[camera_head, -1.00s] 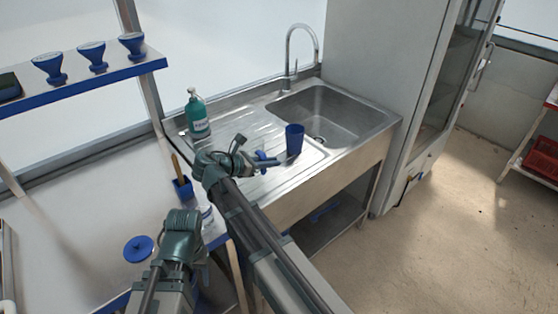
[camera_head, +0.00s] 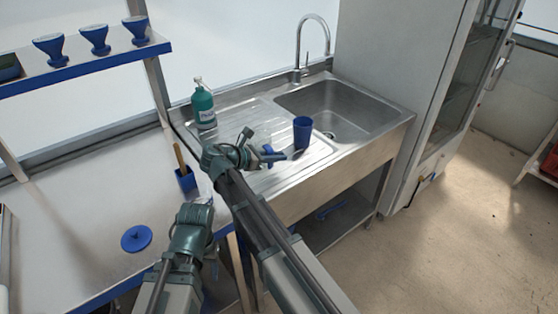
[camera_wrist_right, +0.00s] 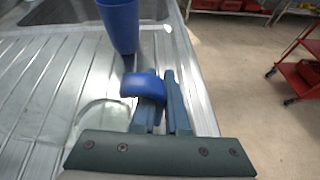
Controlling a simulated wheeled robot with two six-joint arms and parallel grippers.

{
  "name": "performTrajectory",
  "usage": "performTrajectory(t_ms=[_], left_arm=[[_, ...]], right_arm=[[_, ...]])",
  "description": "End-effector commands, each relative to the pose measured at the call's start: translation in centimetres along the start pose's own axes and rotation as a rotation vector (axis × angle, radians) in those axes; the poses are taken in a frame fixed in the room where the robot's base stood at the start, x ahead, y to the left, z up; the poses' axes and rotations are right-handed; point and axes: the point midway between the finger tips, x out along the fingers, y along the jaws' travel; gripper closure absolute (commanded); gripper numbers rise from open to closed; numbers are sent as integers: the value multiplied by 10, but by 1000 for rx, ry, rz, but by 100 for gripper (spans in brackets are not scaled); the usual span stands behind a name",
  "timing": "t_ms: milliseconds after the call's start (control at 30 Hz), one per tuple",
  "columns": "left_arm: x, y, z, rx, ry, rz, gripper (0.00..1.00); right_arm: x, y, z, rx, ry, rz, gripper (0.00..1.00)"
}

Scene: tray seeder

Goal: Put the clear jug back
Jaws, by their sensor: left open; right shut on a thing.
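My right gripper (camera_head: 282,157) is over the ribbed drainboard of the sink, next to a blue cup (camera_head: 302,132). In the right wrist view its fingers (camera_wrist_right: 168,92) are shut on a blue part (camera_wrist_right: 145,85), which looks like a handle. A faint clear rounded outline (camera_wrist_right: 88,113) beside it appears to be the clear jug, but its body is hard to make out. The blue cup (camera_wrist_right: 120,25) stands just beyond the fingertips. My left gripper (camera_head: 203,204) is low over the worktop edge; its fingers are mostly hidden.
A green pump bottle (camera_head: 204,107) stands at the back of the drainboard (camera_head: 245,115), left of the sink basin (camera_head: 335,105). A blue holder (camera_head: 186,178) and a blue lid (camera_head: 136,238) are on the white worktop (camera_head: 75,210). Blue funnels stand on the shelf (camera_head: 85,68).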

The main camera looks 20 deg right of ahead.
Motion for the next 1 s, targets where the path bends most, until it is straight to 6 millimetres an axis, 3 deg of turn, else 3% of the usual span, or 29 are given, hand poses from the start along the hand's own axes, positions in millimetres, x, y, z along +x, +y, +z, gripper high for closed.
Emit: performTrajectory(t_ms=[367, 400, 533, 1000], left_arm=[[4, 0, 0, 0, 0, 0, 45], [2, 0, 0, 0, 0, 0, 45], [2, 0, 0, 0, 0, 0, 45], [-1, 0, 0, 0, 0, 0, 45]], right_arm=[[1, 0, -3, 0, -1, 1, 100], [0, 0, -2, 0, 0, 0, 83], [0, 0, -2, 0, 0, 0, 59], [-1, 0, 0, 0, 0, 0, 58]])
